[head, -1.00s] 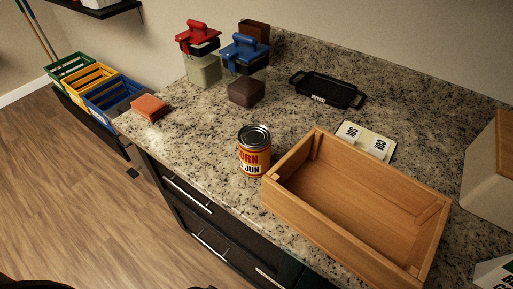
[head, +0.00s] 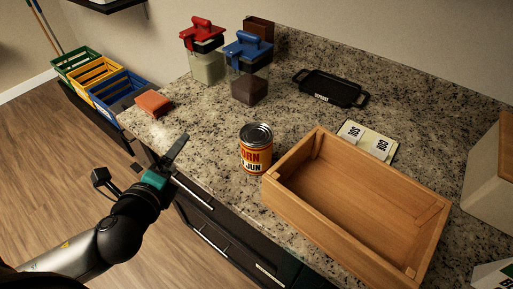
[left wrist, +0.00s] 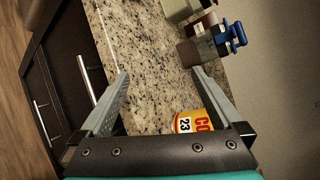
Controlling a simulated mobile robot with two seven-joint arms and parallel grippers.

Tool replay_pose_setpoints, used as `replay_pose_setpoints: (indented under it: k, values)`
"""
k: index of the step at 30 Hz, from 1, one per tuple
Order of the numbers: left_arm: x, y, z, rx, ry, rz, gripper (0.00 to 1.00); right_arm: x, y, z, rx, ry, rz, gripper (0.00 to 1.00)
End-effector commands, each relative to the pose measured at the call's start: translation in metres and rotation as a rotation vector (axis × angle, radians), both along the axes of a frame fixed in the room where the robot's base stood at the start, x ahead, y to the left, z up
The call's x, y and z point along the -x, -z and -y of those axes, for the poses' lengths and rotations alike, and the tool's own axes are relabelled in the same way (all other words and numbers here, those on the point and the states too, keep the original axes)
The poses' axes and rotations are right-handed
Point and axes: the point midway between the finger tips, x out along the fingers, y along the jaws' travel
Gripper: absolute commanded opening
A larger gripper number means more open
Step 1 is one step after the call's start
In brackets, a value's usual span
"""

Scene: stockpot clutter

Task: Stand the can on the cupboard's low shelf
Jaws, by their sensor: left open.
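The can (head: 256,150), with an orange label and a silver lid, stands upright on the granite counter, against or close beside the wooden box's left corner. In the left wrist view the can (left wrist: 190,122) shows low in the picture, partly hidden by the gripper's base. My left gripper (head: 174,158) is at the counter's front edge, to the left of the can, open and empty. Its two fingers are spread apart in the left wrist view (left wrist: 160,75). The cupboard's low shelf cannot be made out. My right gripper is not in view.
An open wooden box (head: 350,200) stands right of the can. Behind are a red-lidded container (head: 207,66), a blue-lidded container (head: 249,84), a black tray (head: 328,88) and a card (head: 367,140). An orange sponge-like block (head: 153,103) lies left. Dark drawers (head: 215,215) are below.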

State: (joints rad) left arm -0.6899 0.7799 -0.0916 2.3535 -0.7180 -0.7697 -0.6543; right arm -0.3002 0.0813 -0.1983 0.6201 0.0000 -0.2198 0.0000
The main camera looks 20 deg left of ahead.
Motion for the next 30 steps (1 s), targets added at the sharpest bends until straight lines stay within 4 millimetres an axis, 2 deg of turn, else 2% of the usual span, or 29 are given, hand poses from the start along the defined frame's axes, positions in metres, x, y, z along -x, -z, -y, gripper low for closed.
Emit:
replay_pose_setpoints:
  k: [1, 4, 9, 12, 18, 30]
  values:
    - [-0.006, -0.012, 0.009, -0.150, 0.131, 0.027, 1.00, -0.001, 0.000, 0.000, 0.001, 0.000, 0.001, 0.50]
    - [-0.011, -0.026, 0.034, -0.434, 0.384, 0.081, 1.00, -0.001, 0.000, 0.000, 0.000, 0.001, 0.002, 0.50]
    - [-0.004, -0.027, 0.072, -0.833, 0.752, 0.155, 1.00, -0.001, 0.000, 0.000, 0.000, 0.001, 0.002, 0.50]
    - [0.003, -0.022, 0.084, -0.979, 0.893, 0.185, 1.00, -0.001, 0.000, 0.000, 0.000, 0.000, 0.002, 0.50]
    - [0.008, -0.016, 0.092, -1.081, 0.992, 0.209, 1.00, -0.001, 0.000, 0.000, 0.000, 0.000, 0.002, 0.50]
    - [-0.007, -0.012, 0.100, -1.077, 0.984, 0.212, 1.00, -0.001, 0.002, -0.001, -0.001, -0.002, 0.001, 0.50]
